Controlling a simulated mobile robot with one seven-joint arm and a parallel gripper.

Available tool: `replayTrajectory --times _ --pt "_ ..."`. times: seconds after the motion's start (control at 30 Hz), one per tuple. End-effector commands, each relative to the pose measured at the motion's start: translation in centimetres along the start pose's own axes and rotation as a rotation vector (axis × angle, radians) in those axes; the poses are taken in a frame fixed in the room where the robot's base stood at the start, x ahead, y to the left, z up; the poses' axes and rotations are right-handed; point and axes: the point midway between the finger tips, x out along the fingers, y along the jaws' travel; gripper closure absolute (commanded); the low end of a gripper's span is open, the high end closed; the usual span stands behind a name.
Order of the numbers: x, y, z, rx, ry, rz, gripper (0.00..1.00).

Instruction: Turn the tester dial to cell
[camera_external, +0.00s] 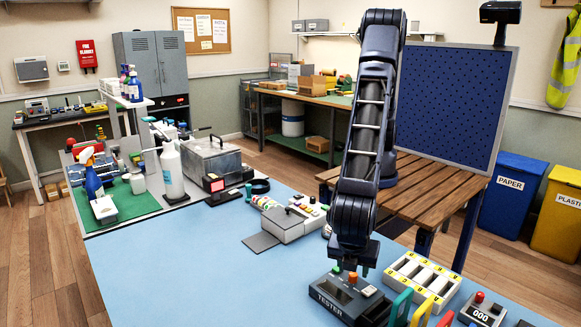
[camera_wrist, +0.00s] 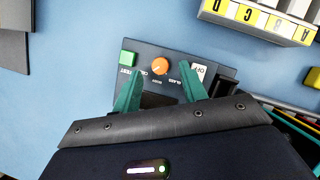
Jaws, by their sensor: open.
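The tester (camera_external: 338,304) is a dark box on the blue table, marked TESTER. It also fills the middle of the wrist view (camera_wrist: 175,57). Its orange dial (camera_wrist: 159,67) shows in the wrist view, with small labels around it that seem to read cell, body and glass. The dial also shows in the external view (camera_external: 353,277). I cannot tell for sure which label the dial points at. My gripper (camera_wrist: 161,75) is open, pointing down over the tester, its teal fingertips on either side of the dial with visible gaps. In the external view my gripper (camera_external: 351,269) is just above the tester.
A green button (camera_wrist: 127,58) and a white OFF plate (camera_wrist: 200,71) flank the dial. A lettered white tray (camera_external: 425,280) stands right of the tester, with coloured upright pieces (camera_external: 400,308) in front of it. The blue table (camera_external: 190,270) is clear to the left.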

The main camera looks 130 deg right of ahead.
Motion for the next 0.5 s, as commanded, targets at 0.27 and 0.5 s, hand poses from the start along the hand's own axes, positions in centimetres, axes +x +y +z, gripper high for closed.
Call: replayTrajectory --times 0.27,0.5 --pt "-5.2 0.0 -0.1 0.0 0.003 -0.001 0.58" --pt "-7.8 0.0 0.0 0.0 0.0 -0.001 0.58"
